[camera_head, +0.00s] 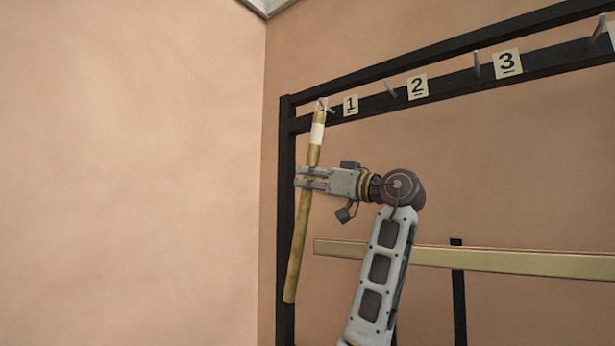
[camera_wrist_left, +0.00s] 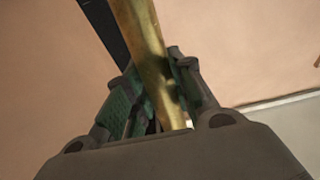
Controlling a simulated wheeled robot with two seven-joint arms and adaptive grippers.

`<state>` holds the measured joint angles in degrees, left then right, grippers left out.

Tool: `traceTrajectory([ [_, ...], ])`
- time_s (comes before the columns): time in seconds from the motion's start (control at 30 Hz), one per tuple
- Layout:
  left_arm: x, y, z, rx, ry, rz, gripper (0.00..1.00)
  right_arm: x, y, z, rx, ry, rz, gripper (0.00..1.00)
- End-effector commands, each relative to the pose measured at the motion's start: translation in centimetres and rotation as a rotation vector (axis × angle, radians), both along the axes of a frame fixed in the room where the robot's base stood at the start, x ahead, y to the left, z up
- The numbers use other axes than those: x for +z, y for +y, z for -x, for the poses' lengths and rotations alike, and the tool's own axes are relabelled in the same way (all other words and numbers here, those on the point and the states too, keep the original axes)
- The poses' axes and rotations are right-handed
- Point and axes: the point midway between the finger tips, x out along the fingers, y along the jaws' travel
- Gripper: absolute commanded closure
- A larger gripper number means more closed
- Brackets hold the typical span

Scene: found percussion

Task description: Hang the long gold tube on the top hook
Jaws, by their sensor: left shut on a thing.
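The long gold tube (camera_head: 299,245) hangs nearly upright in the head view, its lower end tilted a little left. A white band and a small pale loop (camera_head: 322,103) show at its top, at the hook (camera_head: 329,108) beside label 1. I cannot tell whether the loop is around the hook or only in front of it. My left gripper (camera_head: 304,178) is shut on the tube in its upper half. In the left wrist view the tube (camera_wrist_left: 142,40) runs between the fingers (camera_wrist_left: 160,95). My right gripper is not in view.
A black frame (camera_head: 285,200) carries a sloping top rail with more hooks beside labels 2 (camera_head: 417,87) and 3 (camera_head: 507,63). A long gold bar (camera_head: 480,260) crosses below, right of the tube. The wall at left is bare.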

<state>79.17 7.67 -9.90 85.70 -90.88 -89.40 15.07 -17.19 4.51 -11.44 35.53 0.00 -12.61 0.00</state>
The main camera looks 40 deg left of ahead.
Motion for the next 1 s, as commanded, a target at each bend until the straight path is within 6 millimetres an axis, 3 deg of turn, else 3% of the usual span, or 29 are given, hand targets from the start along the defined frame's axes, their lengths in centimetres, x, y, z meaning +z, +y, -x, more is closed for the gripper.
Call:
traceTrajectory([
  [1.0, -1.0, 0.1, -1.5, 0.000, -0.002, -0.002, 1.00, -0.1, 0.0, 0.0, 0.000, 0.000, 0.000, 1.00],
])
